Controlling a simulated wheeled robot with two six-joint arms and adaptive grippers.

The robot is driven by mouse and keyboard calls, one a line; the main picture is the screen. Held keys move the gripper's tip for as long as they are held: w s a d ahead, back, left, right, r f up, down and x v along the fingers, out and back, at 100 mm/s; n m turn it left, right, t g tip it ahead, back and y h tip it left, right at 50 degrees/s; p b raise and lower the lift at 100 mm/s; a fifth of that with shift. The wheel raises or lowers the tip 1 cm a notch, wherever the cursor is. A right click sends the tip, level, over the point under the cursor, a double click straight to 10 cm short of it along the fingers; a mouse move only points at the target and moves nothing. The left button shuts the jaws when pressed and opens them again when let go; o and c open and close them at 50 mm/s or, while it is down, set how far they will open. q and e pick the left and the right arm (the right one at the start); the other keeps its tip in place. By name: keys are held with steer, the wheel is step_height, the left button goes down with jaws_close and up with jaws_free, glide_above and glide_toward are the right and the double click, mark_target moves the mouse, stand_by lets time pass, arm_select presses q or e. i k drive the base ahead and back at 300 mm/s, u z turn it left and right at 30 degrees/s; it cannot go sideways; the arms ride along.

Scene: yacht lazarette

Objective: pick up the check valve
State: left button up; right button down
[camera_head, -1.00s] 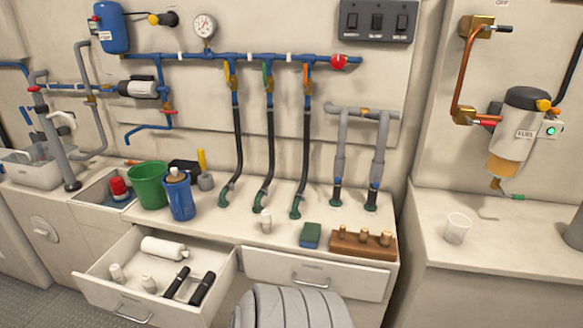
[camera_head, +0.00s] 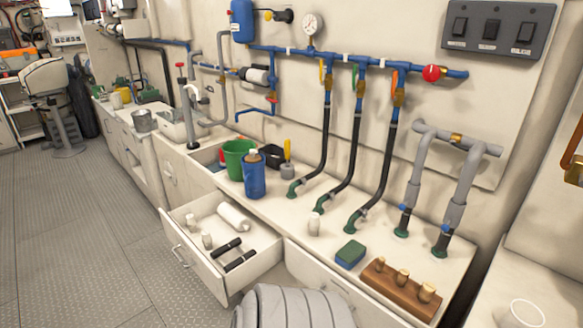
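No part is clearly recognisable as the check valve at this size. A small white fitting (camera_head: 314,223) stands upright on the counter in front of the black hoses. The open drawer (camera_head: 228,288) holds a white cylinder (camera_head: 234,217), small white fittings (camera_head: 207,240) and two black cylindrical pieces (camera_head: 240,261). I cannot tell whether one of these is the check valve. Neither of my grippers shows in the head view.
Hoses (camera_head: 323,140) drop to the counter. Open floor (camera_head: 75,220) lies left.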

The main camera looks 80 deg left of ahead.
mark_target(315, 222)
steer(key=u, duration=1)
steer(key=i, duration=0.8)
steer(key=u, duration=0.85)
